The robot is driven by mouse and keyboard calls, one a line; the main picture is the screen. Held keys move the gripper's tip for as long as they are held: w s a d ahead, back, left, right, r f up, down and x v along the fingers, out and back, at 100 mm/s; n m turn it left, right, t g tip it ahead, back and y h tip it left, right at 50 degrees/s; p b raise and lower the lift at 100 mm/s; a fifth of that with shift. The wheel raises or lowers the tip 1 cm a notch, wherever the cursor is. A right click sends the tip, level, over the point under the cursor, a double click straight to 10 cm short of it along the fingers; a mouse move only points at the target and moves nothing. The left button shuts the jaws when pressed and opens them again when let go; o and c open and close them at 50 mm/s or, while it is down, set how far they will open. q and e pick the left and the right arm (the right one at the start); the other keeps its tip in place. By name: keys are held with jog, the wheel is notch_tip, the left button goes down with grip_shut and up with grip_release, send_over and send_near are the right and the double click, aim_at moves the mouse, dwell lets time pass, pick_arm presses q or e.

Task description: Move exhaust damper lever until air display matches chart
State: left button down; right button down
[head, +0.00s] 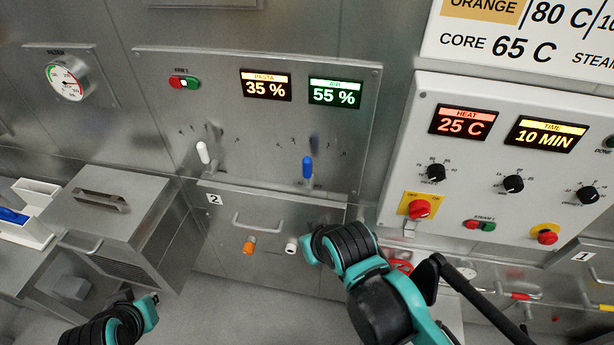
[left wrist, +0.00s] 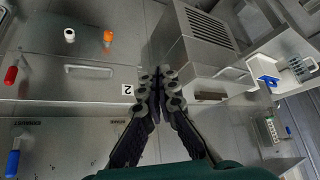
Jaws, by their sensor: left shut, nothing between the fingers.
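The blue lever also shows in the left wrist view (left wrist: 13,160). The chart (head: 520,40) is cut off at the top right; it shows ORANGE, 80 C and CORE 65 C, with no air value visible. My left gripper (left wrist: 158,74) is shut and empty, apart from both levers. My right gripper does not show; only its arm does.
A metal box with a handle (head: 130,215) juts out at the left, close to my left arm. A drawer (head: 262,222) marked 2 is below the levers, with orange and white knobs under it. My right arm covers the area right of it. A control box (head: 470,185) projects at right.

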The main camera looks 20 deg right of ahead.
pick_arm(q)
jog(key=c, duration=2.3)
grip_release()
jog(key=o, duration=0.5)
jog(key=shift+d, duration=0.1)
jog(key=shift+o, duration=0.8)
jog(key=w+d+n+h, duration=0.3)
jog(key=w+d+n, duration=0.1)
jog(key=d, duration=0.4)
jog(key=shift+w+d+r+h, duration=0.15)
jog(key=shift+d+r+h, duration=0.15)
jog(key=shift+r, duration=0.15)
jog(key=n+g+h, duration=0.1)
jog(key=n+h, duration=1.2)
jog(key=n, duration=0.5)
send_near(304, 167)
jog(key=x, duration=0.4)
jog(key=b+x, duration=0.2)
jog(key=x, duration=0.5)
jog(key=shift+w+d, duration=0.15)
grip_shut()
